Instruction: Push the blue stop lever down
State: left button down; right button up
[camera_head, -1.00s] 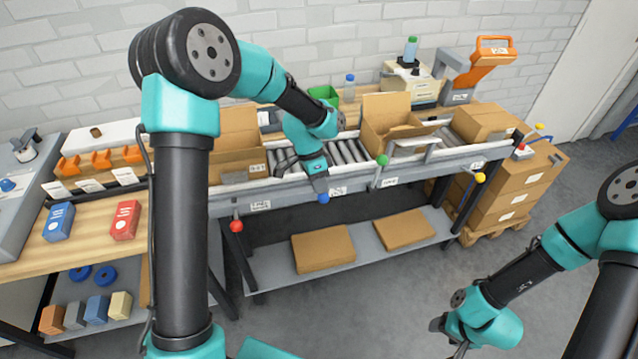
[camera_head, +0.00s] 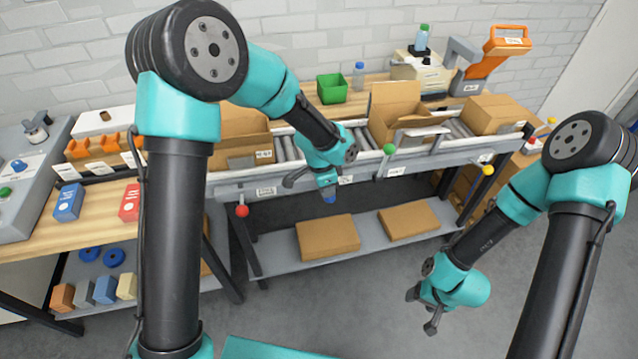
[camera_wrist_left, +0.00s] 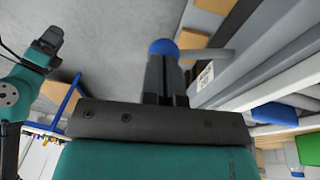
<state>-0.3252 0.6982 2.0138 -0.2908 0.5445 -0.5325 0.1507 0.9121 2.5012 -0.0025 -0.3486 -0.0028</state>
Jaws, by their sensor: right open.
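The blue stop lever's ball knob (camera_head: 329,197) is at the front rail of the conveyor, just below the tip of my left gripper (camera_head: 327,188). In the left wrist view the blue knob (camera_wrist_left: 163,46) sits at the ends of my left gripper's fingers (camera_wrist_left: 166,68), which are together. The lever's grey rod (camera_wrist_left: 208,55) runs right from it toward the rail. The fingers hide part of the knob, and they appear to touch it. My right gripper (camera_head: 422,310) is open and empty, low over the floor at the right.
Other levers on the rail have red (camera_head: 242,210), green (camera_head: 389,149) and yellow (camera_head: 488,170) knobs. Open cartons (camera_head: 396,103) stand on the conveyor. Flat boxes (camera_head: 328,235) lie on the shelf below. The floor in front is clear.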

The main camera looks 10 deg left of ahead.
pick_arm(q)
jog(key=shift+s+d+f, duration=0.1)
jog(key=shift+s+f, duration=0.05)
jog(key=shift+f, duration=0.15)
notch_tip(320, 180, up, 14)
jog(key=a, duration=0.2)
jog(key=shift+r, duration=0.2)
jog(key=shift+a, duration=0.1)
dwell(0.4)
